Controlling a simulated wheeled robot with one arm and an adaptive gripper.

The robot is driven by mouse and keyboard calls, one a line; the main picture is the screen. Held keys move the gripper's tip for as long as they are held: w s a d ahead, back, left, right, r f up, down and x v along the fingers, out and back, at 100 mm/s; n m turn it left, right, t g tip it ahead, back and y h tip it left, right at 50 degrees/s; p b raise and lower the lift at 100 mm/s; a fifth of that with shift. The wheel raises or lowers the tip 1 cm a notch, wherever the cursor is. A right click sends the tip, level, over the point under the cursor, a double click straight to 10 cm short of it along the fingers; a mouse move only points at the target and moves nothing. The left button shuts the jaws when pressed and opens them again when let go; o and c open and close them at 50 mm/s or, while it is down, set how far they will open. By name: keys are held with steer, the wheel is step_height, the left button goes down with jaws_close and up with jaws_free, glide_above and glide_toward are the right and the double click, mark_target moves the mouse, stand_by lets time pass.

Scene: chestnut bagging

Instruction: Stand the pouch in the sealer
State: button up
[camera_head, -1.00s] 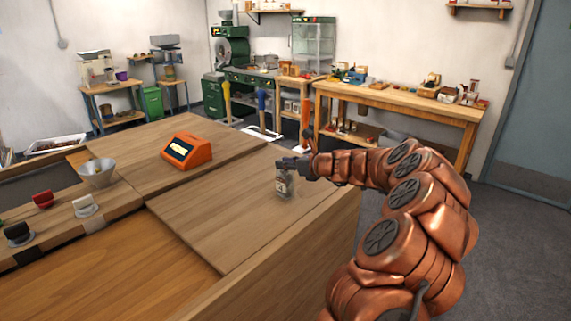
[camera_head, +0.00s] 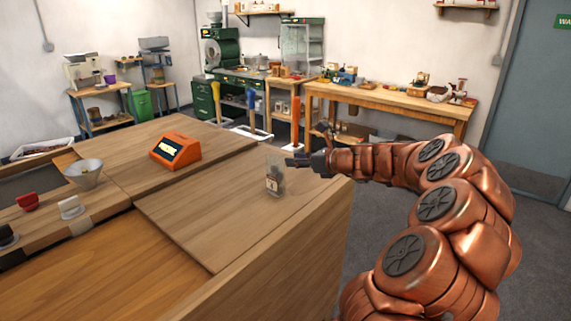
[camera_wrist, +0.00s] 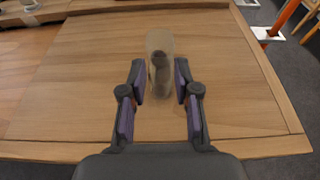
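A clear pouch (camera_head: 274,174) with a pale label and dark contents is upright at the right side of the wooden worktop. My gripper (camera_head: 294,161) is just to its right, by its upper part. In the wrist view, the pouch (camera_wrist: 160,66) shows between and beyond the two spread fingers of my gripper (camera_wrist: 160,84). The fingers look open, with a gap on the left; I cannot tell whether the right one touches the pouch. An orange device with a lit display (camera_head: 175,150) stands farther back on the worktop; I cannot tell whether it is the sealer.
The worktop (camera_head: 205,215) is clear between the pouch and the orange device. A pale bowl (camera_head: 86,174), a red item (camera_head: 28,202) and a white item (camera_head: 70,207) stand on the left. Blue and orange posts (camera_head: 295,112) rise behind the worktop. A wooden bench (camera_head: 385,97) stands behind.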

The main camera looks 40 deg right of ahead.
steer(key=shift+v, duration=1.8)
